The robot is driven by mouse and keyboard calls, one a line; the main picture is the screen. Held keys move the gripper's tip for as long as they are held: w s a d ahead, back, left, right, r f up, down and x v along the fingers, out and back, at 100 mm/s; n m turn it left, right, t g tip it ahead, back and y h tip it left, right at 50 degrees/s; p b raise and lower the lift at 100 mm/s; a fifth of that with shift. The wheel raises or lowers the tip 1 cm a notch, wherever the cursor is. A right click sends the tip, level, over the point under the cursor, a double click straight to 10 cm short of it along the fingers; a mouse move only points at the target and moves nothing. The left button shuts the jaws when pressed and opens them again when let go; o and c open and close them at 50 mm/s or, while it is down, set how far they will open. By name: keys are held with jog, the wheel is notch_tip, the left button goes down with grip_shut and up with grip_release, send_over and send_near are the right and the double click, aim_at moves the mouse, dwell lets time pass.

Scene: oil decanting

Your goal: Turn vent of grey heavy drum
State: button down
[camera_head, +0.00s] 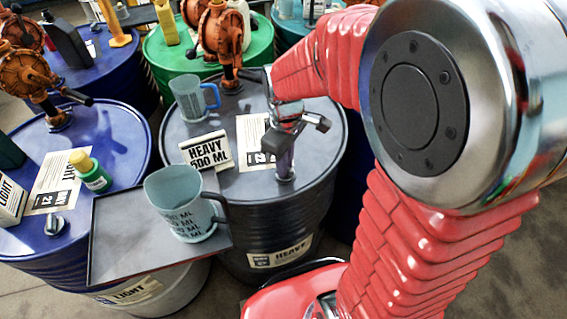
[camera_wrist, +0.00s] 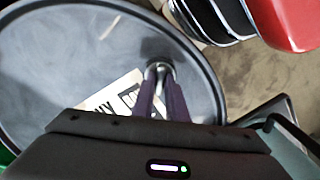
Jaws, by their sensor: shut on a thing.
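The grey heavy drum (camera_head: 317,178) stands in the middle of the head view, with a HEAVY label on its side. Its top fills the left of the wrist view (camera_wrist: 70,62). My gripper (camera_head: 285,168) points down at the near right part of the drum top. In the wrist view its purple fingers (camera_wrist: 161,85) are shut on the small metal vent (camera_wrist: 160,68). The fingers hide most of the vent, so I cannot tell how far it is turned.
A HEAVY 500 ML sign (camera_head: 207,150) and a blue-handled jug (camera_head: 190,99) stand on the drum. A dark-handled jug (camera_head: 178,200) stands on a tray (camera_head: 118,245) at the front left. A rusty pump (camera_head: 222,42) rises behind. A blue drum (camera_head: 118,140) stands to the left.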

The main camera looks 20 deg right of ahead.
jog(key=m, duration=0.6)
jog(key=shift+d+m, duration=0.1)
jog(key=shift+m, duration=0.2)
dwell(0.4)
jog(key=c, duration=1.8)
grip_release()
jog(key=shift+o, duration=0.2)
notch_tip(320, 180, up, 14)
jog(key=shift+f, duration=0.1)
